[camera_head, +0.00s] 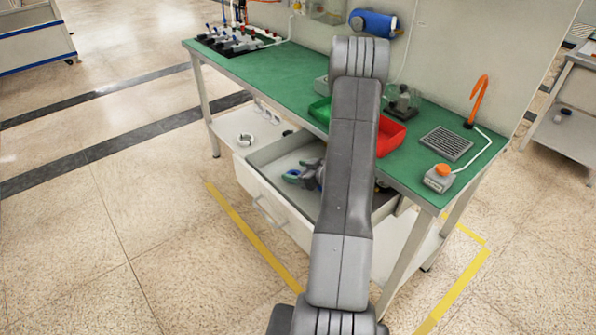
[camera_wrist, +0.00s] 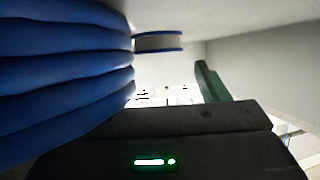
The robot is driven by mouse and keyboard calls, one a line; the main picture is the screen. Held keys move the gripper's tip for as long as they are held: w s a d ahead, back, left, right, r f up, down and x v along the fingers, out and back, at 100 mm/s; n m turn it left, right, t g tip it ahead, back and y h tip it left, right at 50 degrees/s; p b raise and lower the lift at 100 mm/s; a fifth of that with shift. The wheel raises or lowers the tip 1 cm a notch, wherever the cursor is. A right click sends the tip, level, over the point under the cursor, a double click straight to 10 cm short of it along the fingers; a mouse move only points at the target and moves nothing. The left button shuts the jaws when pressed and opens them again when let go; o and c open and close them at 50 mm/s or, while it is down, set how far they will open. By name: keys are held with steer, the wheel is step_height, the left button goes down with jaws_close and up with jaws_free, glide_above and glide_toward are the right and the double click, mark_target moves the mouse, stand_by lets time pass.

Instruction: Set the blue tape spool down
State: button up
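The green-topped workbench (camera_head: 285,75) runs above the drawer. A red bin (camera_head: 390,137), a green bin (camera_head: 320,112), a dark grid plate (camera_head: 446,143) and an orange hook stand (camera_head: 478,100) are on it. White rings (camera_head: 246,139) lie on the lower shelf.

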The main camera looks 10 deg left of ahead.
steer(key=shift+s+f, duration=0.15)
steer(key=shift+f, duration=0.1)
steer(key=shift+r+p, duration=0.45)
steer(key=shift+p, duration=0.1)
steer(key=v, duration=1.2)
steer(key=shift+r, duration=0.3)
steer(key=shift+c, duration=0.2)
